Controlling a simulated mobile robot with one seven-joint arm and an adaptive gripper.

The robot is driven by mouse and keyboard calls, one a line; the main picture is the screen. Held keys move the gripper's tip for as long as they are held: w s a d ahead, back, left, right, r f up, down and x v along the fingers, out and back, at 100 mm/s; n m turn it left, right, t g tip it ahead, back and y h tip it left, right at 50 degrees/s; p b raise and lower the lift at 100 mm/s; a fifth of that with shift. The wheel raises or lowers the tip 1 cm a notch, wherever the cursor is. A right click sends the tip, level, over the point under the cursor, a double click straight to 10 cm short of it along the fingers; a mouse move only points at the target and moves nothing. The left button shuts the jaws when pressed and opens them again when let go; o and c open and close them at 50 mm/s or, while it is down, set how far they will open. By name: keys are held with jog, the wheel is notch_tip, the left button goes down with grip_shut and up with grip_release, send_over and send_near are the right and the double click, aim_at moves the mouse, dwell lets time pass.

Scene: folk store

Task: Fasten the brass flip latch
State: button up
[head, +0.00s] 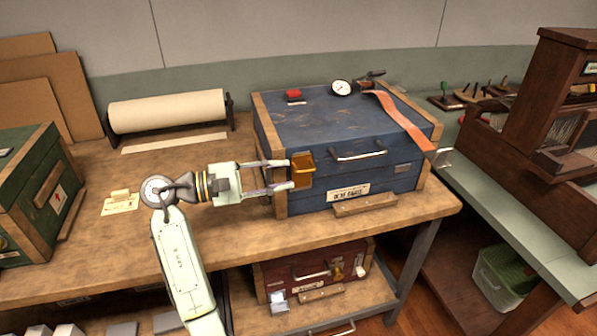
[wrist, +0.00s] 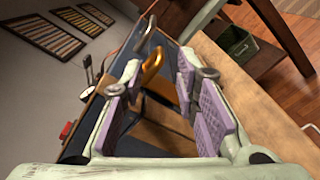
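The brass flip latch (head: 303,170) is on the front of the blue case (head: 335,118), near its left corner. Its lower part juts out from the case front. In the wrist view, the orange-gold latch (wrist: 152,68) shows beyond and between my fingers. My gripper (head: 290,174) reaches in from the left, with one finger above the other, at the latch's left side. The gripper (wrist: 158,85) is open, with a wide gap between its purple pads. I cannot tell whether a fingertip touches the latch.
A silver handle (head: 358,155) and a label (head: 348,193) are on the case front, right of the latch. An orange strap (head: 400,118) and a gauge (head: 341,88) lie on its lid. A red case (head: 315,270) sits on the shelf below. The workbench (head: 215,235) is clear in front.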

jog(key=v, duration=0.6)
dwell(0.6)
